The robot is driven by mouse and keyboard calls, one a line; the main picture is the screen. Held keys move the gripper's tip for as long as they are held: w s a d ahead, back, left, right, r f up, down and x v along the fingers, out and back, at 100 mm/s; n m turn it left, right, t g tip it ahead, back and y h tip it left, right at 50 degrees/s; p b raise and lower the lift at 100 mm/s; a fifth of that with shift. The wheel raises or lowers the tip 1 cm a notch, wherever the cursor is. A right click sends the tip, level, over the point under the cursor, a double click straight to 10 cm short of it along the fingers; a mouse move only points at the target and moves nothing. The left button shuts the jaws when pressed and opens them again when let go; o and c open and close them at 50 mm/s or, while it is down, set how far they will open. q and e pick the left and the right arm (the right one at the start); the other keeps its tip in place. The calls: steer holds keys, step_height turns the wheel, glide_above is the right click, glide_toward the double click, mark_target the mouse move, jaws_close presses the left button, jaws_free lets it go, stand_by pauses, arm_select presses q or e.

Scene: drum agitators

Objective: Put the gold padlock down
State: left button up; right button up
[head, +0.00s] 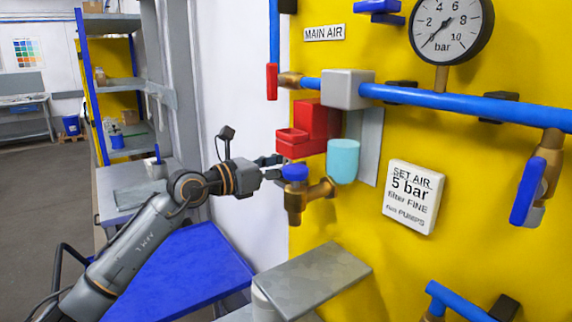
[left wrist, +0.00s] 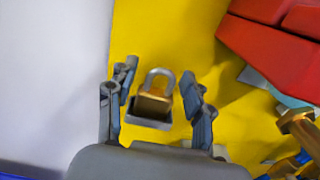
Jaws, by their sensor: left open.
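The gold padlock (left wrist: 154,103) shows in the left wrist view, upright with its silver shackle on top. It sits in or on a small dark grey holder (left wrist: 149,122) against the yellow panel. My left gripper (left wrist: 159,82) is open, with one finger on each side of the padlock and visible gaps between. In the head view my left gripper (head: 276,167) is at the panel's left edge, just left of the blue-capped brass valve (head: 295,173). The padlock cannot be made out there. My right gripper is not in view.
Blue pipe (head: 450,100) crosses above. A grey plate (head: 313,276) and a blue table (head: 180,275) lie below.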

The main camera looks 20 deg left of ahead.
arm_select(q)
steer(key=b+v, duration=0.4)
steer(key=v, duration=0.8)
steer(key=shift+b, duration=0.35)
steer(key=shift+r, duration=0.15)
